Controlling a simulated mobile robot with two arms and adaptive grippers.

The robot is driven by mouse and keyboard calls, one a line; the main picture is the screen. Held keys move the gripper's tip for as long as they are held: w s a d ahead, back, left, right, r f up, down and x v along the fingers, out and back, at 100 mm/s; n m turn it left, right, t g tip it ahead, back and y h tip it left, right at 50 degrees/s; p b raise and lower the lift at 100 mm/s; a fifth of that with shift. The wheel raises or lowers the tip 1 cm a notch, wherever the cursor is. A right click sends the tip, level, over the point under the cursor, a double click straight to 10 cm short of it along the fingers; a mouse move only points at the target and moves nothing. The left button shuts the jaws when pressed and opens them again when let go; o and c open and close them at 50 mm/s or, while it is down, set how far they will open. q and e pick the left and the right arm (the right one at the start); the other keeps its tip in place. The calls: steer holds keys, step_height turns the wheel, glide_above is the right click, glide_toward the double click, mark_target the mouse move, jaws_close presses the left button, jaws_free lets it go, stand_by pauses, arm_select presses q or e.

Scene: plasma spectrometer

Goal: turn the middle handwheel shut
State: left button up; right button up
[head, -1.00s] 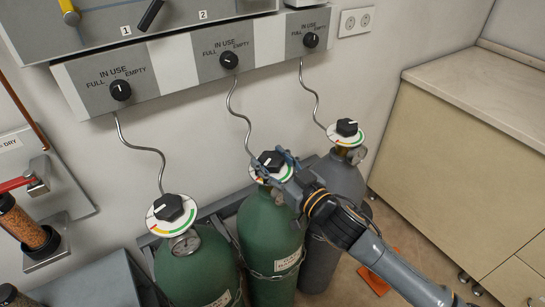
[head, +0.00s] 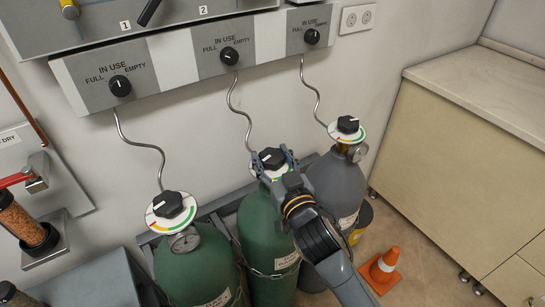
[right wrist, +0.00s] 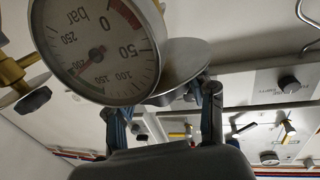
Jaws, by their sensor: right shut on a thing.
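The middle handwheel (head: 271,157) is a black knob on a round white dial with coloured bands, on top of the middle green cylinder (head: 268,230). My right gripper (head: 273,156) is shut on this handwheel, with one finger at its left and one at its right. In the right wrist view the two fingers (right wrist: 165,120) reach up to the underside of a round disc (right wrist: 187,68). A large pressure gauge (right wrist: 95,50) fills the upper left there, and the handwheel itself is hard to make out. My left gripper is not in view.
A green cylinder (head: 190,268) with its own knob stands left, a grey cylinder (head: 335,185) right. Thin pipes run up to the wall panel (head: 180,70). An orange cone (head: 384,268) stands on the floor near the beige cabinet (head: 450,170).

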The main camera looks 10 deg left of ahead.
steer(key=o, duration=1.2)
steer(key=shift+w+d, duration=0.15)
steer(key=v, duration=1.2)
